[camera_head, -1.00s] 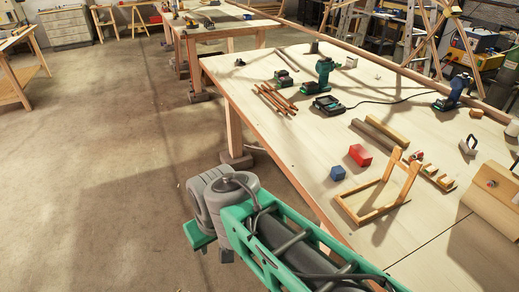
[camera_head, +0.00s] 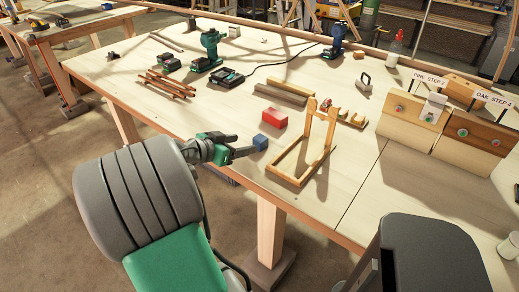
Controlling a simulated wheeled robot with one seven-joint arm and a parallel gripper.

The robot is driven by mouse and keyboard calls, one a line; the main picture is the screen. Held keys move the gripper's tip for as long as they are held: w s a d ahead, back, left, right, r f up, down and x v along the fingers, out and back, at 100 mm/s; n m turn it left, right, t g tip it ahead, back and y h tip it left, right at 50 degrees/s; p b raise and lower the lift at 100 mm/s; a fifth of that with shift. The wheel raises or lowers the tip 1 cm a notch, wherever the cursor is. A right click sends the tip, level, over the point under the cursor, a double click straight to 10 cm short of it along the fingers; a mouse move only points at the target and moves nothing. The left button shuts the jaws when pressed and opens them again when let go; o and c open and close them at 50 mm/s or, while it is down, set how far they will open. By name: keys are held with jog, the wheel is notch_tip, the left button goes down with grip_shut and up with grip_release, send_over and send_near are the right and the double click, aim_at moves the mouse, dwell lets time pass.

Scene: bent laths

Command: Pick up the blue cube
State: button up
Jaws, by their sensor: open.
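The small blue cube (camera_head: 260,142) sits on the pale wooden workbench (camera_head: 360,205) near its front edge. My gripper (camera_head: 245,146) is open just left of the cube, with its dark fingers pointing right toward it. One fingertip appears very near the cube's lower left side. I cannot tell whether it touches the cube or whether the cube is between the fingers.
A red block (camera_head: 274,117) lies just behind the cube. A wooden frame (camera_head: 303,160) stands close on its right. Wooden bars (camera_head: 283,93), thin sticks (camera_head: 168,84) and green power tools (camera_head: 209,44) lie farther back. The bench front left of the frame is fairly clear.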

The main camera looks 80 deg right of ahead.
aim_at(256, 141)
jog(key=shift+s+d+m+g, duration=0.15)
jog(key=shift+s+d+g, duration=0.05)
jog(key=shift+s+d, duration=0.4)
jog(key=shift+s+d+m+g, duration=0.2)
jog(key=shift+s+d, duration=0.15)
jog(key=shift+s, duration=0.3)
jog(key=x, duration=0.4)
jog(key=p+x, duration=0.1)
jog(key=x, duration=0.1)
jog(key=shift+w+f, duration=0.3)
jog(key=shift+w, duration=0.05)
jog(key=shift+c, duration=0.5)
grip_shut()
